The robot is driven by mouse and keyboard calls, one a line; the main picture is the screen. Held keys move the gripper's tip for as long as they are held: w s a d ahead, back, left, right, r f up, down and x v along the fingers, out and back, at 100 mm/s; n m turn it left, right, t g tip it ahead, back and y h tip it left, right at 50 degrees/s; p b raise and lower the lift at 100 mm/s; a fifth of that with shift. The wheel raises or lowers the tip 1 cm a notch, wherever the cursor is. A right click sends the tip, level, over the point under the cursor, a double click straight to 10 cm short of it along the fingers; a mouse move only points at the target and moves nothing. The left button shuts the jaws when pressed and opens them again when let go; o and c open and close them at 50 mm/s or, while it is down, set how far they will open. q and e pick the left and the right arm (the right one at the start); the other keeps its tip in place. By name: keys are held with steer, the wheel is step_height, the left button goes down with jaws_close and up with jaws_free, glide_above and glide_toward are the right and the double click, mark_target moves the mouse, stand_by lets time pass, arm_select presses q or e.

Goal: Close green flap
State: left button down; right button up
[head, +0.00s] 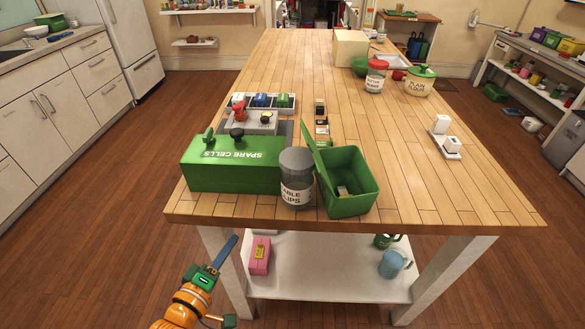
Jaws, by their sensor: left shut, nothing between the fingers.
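The green flap (324,167) is the hinged lid of an open green box (352,202) near the front edge of the wooden table. It stands up on the box's left side, tilted outward to the left. Something small and pale (343,190) lies inside the box. My left gripper (229,248), with blue fingers on an orange arm, is shut and empty. In the picture it is below and left of the box, in front of the table's front edge and apart from the flap. My right gripper is not in view.
A grey-lidded jar (296,178) stands close to the flap's left. A long green SPARE CELLS box (234,170) is left of the jar. A lower shelf (325,275) holds a pink item and a blue mug.

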mark_target(316, 154)
arm_select(q)
steer(key=s+d+r+n+t+h+b, duration=0.1)
steer(key=s+d+r+n+t+h, duration=0.15)
steer(key=r, duration=0.65)
steer(key=s+d+r+n+t+h, duration=0.15)
steer(key=d+r+h, duration=0.25)
steer(key=r, duration=0.6)
steer(key=s+d+p+x, duration=0.1)
steer(key=p+x, duration=0.3)
steer(key=x, duration=0.8)
steer(key=shift+d+r+p, duration=0.2)
steer(key=shift+d+p, duration=0.2)
steer(key=shift+d, duration=0.15)
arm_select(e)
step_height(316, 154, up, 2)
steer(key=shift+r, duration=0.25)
arm_select(q)
steer(key=shift+w, duration=0.15)
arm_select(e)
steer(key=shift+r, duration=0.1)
